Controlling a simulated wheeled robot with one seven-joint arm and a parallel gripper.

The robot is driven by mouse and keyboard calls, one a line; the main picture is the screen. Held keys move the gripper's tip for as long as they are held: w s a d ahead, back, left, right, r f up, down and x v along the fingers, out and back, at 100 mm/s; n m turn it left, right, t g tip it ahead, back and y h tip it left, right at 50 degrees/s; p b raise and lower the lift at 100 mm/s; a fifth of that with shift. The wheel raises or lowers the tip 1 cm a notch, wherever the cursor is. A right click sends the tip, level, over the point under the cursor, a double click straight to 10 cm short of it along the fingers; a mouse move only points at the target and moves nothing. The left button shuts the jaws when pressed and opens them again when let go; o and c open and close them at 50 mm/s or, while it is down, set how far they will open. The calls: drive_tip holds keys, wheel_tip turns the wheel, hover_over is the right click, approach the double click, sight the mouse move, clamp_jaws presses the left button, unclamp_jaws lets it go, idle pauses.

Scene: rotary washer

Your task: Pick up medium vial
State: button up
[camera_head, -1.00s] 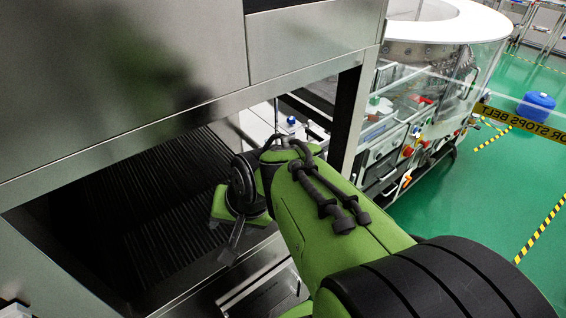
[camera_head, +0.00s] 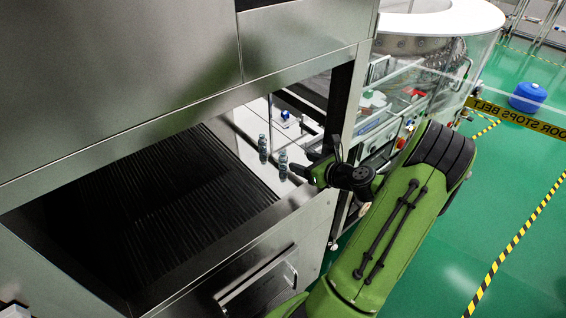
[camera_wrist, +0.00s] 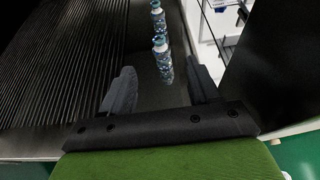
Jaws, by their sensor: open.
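Two small clear vials with blue-patterned walls stand upright on the dark plate at the right end of the washer's ribbed belt. The nearer vial (camera_head: 283,161) also shows in the wrist view (camera_wrist: 163,61), and the farther vial (camera_head: 263,146) shows there too (camera_wrist: 157,19). They look alike in size, so I cannot tell which is the medium one. My gripper (camera_head: 304,167) is at the opening's right side, close to the nearer vial. In the wrist view its fingers (camera_wrist: 160,67) are apart and empty. The nearer vial appears in line with the gap between them, apart from both fingers.
The dark ribbed belt (camera_head: 170,205) is bare to the left. A steel frame edge (camera_head: 245,244) runs along the opening's front, and a steel post (camera_head: 342,105) stands beside my gripper. A machine with a round white top (camera_head: 440,18) stands behind.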

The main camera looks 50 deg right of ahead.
sight(285, 154)
drive_tip(key=b+x, duration=0.1)
drive_tip(key=x, duration=0.8)
drive_tip(key=shift+f, duration=0.25)
drive_tip(key=shift+r, duration=0.1)
drive_tip(key=shift+c, duration=1)
drive_tip(key=c, duration=0.9)
drive_tip(key=shift+r, duration=0.1)
drive_tip(key=shift+r, duration=0.35)
wheel_tip(285, 154, up, 2)
drive_tip(key=shift+r+p, duration=0.15)
drive_tip(key=shift+p, duration=0.45)
drive_tip(key=shift+s+r, duration=0.15)
drive_tip(key=shift+s, duration=0.5)
drive_tip(key=s, duration=0.5)
drive_tip(key=s+a, duration=0.1)
drive_tip(key=s, duration=0.5)
drive_tip(key=s+a, duration=0.1)
drive_tip(key=s, duration=0.4)
drive_tip(key=shift+s, duration=0.35)
